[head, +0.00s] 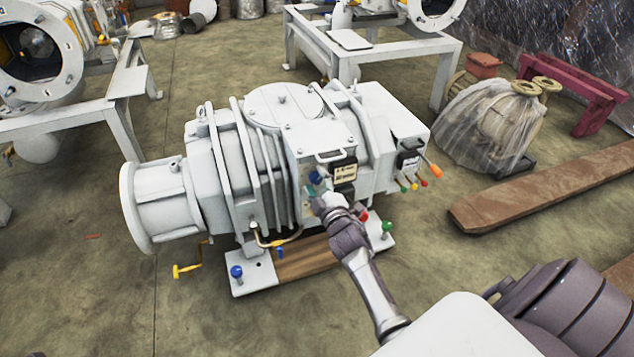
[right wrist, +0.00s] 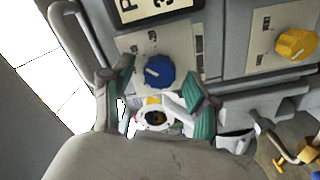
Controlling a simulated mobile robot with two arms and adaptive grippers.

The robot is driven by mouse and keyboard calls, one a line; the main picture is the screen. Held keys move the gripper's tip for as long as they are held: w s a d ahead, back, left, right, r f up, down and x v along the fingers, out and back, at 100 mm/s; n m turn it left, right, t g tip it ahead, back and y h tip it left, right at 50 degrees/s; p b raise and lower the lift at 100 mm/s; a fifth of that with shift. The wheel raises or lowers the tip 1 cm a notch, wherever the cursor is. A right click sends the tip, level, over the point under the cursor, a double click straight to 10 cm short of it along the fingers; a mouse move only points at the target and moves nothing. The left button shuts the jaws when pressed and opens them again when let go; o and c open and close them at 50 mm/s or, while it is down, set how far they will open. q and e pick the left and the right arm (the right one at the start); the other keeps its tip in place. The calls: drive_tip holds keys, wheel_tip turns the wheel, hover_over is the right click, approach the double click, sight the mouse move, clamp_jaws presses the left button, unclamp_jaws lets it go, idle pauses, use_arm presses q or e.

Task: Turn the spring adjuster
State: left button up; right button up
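The white vacuum machine (head: 235,165) stands on the floor on a base plate with wood. No readable label tells me which part is the spring adjuster. My right gripper (head: 322,196) is at the panel, close to this knob. In the right wrist view its two green-padded fingers (right wrist: 160,88) are spread, with the blue knob between and just beyond them. No contact is visible. My left gripper is out of view.
A yellow knob (right wrist: 296,43) is on a neighbouring panel. An orange handle (head: 433,171) and small coloured knobs are at the machine's right end. Green (head: 387,228) and blue (head: 237,271) knobs stand on the base.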

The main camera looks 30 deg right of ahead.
drive_tip(key=v, duration=1.2)
idle(0.3)
